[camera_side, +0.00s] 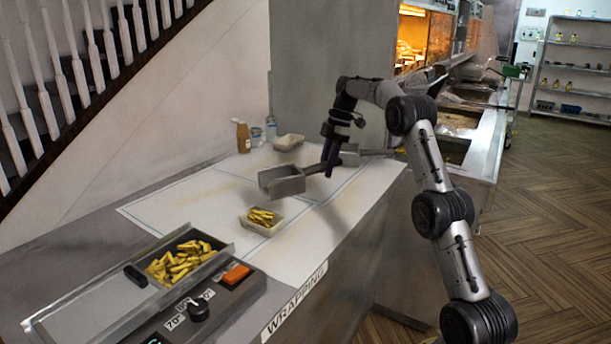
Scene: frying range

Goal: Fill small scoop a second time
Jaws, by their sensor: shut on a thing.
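My gripper (331,158) is shut on the handle of a grey metal scoop (281,181). It holds the scoop above the white wrapping sheet, with the scoop's pan pointing left. I cannot see into the pan well enough to tell whether anything lies in it. A small pale tray (262,229) with yellow fries (261,217) stands on the sheet below and in front of the scoop, apart from it. More yellow fries (178,263) lie in a metal bin (222,259) at the lower left.
A pale empty-looking container (288,142), a brown bottle (243,137) and small jars (271,128) stand at the back of the counter. Another dark utensil (372,152) shows behind my gripper. A control panel with a black knob (198,309) borders the bin. The sheet's middle (190,205) is clear.

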